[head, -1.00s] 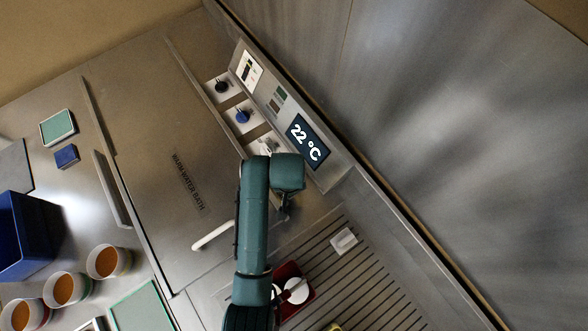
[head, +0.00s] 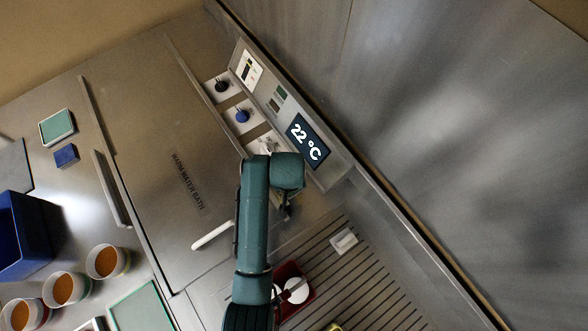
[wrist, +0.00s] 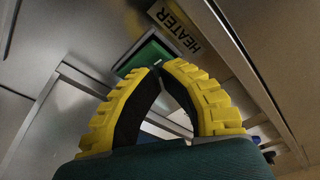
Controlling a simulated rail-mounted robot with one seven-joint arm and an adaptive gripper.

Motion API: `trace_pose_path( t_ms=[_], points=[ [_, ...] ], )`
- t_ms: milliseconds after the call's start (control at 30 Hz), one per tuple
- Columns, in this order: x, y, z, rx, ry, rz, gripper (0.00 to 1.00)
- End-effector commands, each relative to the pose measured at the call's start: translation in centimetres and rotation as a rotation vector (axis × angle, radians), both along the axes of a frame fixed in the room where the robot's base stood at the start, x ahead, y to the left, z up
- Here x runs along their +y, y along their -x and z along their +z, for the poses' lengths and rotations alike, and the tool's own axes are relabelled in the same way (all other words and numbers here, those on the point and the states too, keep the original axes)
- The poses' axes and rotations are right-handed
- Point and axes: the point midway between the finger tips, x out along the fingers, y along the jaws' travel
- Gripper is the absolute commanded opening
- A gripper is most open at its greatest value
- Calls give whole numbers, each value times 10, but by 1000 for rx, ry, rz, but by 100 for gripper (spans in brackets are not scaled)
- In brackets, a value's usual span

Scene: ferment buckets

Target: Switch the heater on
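The black HEATER label (wrist: 180,27) shows at the top of the wrist view. A green part (wrist: 148,54) lies beside it, partly hidden behind my fingertips; its exact shape and position are unclear. My gripper (wrist: 158,68) has yellow fingers with black inner pads, and their tips meet with nothing visible between them. The tips overlap the green part's near edge in the picture; I cannot tell if they touch it. In the head view my arm covers part of the control panel's lower end, beside the display (head: 308,139) reading 22 °C.
A black knob (head: 222,86) and a blue knob (head: 242,116) sit farther along the panel. The warm water bath lid (head: 165,150) has a white handle (head: 212,236). A slotted drain area (head: 370,270) holds a white block (head: 344,241) and a red tray (head: 309,284).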

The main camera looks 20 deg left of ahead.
Motion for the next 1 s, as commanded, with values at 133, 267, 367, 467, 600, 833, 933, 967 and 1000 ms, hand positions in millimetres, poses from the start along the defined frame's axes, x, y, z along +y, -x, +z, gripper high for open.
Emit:
trace_pose_path(
  t_ms=[133,267,367,467,600,833,933,967,1000],
  points=[
    [-6,15,-36,38,16,0,0],
    [-6,15,-36,38,16,0,0],
    [-7,15,-30,37,16,0,0],
    [-7,15,-21,38,16,0,0],
    [-6,15,-8,39,17,0,0],
    [-5,12,16,32,14,0,0],
    [-5,12,24,31,13,0,0],
    [-5,12,26,31,13,0,0],
    [-5,11,31,29,12,0,0]
  ],
)
